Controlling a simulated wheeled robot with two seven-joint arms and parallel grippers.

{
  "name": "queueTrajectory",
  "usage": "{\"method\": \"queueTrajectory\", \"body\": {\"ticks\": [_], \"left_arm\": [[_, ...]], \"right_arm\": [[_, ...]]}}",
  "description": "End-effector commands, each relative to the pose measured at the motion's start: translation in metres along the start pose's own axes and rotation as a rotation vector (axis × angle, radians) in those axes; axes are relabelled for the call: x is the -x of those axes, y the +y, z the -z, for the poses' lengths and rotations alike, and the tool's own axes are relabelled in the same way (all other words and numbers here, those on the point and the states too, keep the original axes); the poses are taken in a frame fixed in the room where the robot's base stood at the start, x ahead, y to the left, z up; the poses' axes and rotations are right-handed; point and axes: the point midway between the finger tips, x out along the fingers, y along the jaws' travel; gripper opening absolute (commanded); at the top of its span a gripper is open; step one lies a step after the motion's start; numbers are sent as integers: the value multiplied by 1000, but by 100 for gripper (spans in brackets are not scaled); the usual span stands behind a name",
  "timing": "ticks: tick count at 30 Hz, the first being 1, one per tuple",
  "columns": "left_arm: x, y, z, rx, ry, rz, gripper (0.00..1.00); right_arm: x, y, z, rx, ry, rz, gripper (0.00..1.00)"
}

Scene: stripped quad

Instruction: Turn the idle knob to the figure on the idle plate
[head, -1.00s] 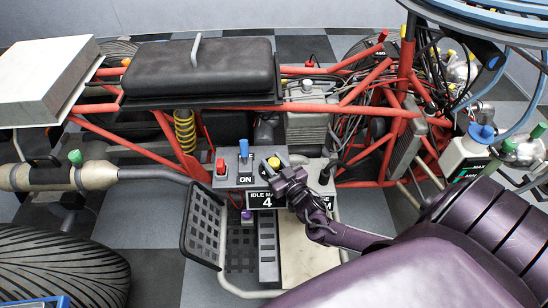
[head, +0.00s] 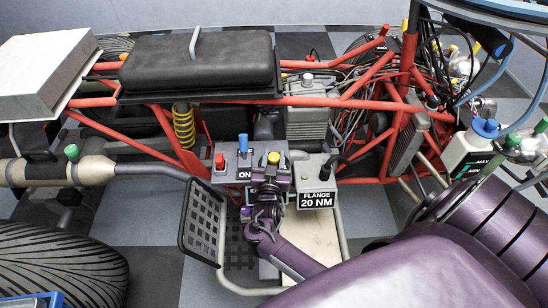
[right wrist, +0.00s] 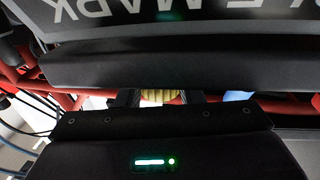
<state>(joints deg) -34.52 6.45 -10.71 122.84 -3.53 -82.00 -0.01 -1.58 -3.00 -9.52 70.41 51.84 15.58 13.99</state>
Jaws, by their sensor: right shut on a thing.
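The yellow idle knob (head: 273,157) stands on the grey control box beside the engine. My right gripper (head: 273,167) is shut on it from the near side, with the wrist below and slightly left. In the right wrist view the ribbed yellow knob (right wrist: 160,97) shows between the two dark jaws. The idle plate (head: 252,188) is mostly hidden behind my gripper in the head view; its figure is covered now, but read 4 a second ago. In the right wrist view part of the plate (right wrist: 165,14) shows upside-down lettering. My left gripper is not in view.
A red switch (head: 220,161) and a blue lever (head: 243,143) with an ON label stand left of the knob. A "FLANGE 20 NM" plate (head: 317,200) and a black lever (head: 331,164) are to its right. Red frame tubes (head: 350,104) run behind.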

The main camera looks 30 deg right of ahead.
Motion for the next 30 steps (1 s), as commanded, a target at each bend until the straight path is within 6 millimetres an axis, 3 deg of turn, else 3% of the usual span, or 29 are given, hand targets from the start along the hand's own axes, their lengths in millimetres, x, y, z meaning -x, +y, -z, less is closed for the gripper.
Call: {"method": "queueTrajectory", "body": {"ticks": [14,15,19,30], "left_arm": [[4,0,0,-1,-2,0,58],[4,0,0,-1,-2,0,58],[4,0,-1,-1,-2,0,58],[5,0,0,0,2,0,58]], "right_arm": [[-1,1,1,1,2,-15,11],[-1,1,1,1,2,-15,36],[-1,1,1,0,2,-15,53],[6,0,0,-1,0,-13,55]]}}
